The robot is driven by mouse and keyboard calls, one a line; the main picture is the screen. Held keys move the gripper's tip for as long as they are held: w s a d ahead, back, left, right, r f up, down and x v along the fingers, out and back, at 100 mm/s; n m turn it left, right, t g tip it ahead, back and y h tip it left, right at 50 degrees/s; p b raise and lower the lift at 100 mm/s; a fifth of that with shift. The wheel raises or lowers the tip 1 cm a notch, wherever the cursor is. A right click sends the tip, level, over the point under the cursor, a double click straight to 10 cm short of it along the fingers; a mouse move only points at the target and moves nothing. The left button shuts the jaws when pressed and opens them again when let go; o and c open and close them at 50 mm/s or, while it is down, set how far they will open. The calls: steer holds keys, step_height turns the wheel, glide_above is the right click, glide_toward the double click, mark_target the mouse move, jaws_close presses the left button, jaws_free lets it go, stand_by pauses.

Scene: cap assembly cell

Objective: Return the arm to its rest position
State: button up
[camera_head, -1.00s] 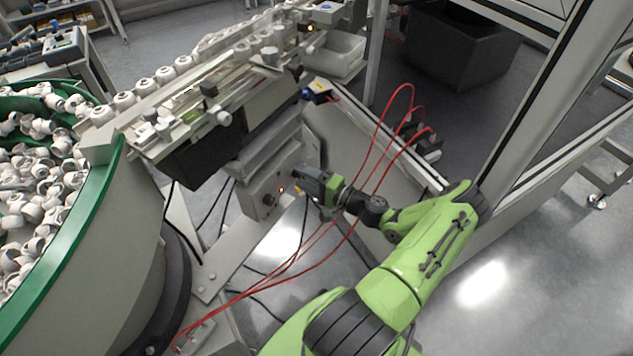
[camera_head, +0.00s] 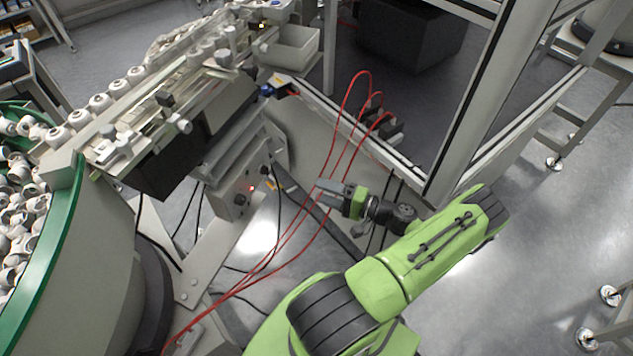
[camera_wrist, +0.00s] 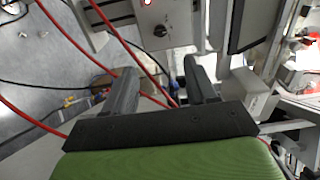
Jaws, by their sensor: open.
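My gripper (camera_head: 328,188) is in the middle of the head view, at the end of my green arm, with its dark fingers pointing left. It is in front of the grey control box under the feeder track. In the wrist view my gripper (camera_wrist: 160,85) shows two dark fingers set well apart, with nothing held between them. Red hoses pass close by the fingers, and I cannot tell whether any touches them. The arm is bent, with its elbow out to the right.
A feeder track (camera_head: 150,85) with white caps runs at upper left, beside a green-rimmed bowl (camera_head: 70,210) of white parts. Red hoses (camera_head: 350,100) loop near my gripper. A control box (camera_head: 238,195) with a red light and a frame post (camera_head: 480,100) stand close.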

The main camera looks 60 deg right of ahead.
steer(key=w+a+r+n+g+y+p, duration=0.1)
steer(key=w+a+r+n+g+p, duration=0.25)
steer(key=a+r+n+g, duration=0.45)
steer(key=w+a+r+n+g+y+p, duration=0.1)
steer(key=w+a+r+n+g+p, duration=0.2)
steer(key=a+r+g, duration=0.55)
steer(key=s+a+r+n+t+h+p, duration=0.2)
steer(key=s+a+r, duration=0.3)
steer(key=r, duration=0.5)
steer(key=s+a+r+n+t+h+p, duration=0.1)
steer(key=s+a+r+n+t+h, duration=0.1)
steer(key=s+a+r, duration=0.4)
step_height(320, 180, up, 5)
steer(key=shift+a+f+n+h+p, duration=0.15)
steer(key=shift+a+n+h+p, duration=0.2)
steer(key=shift+a+h, duration=0.6)
steer(key=shift+t, duration=0.25)
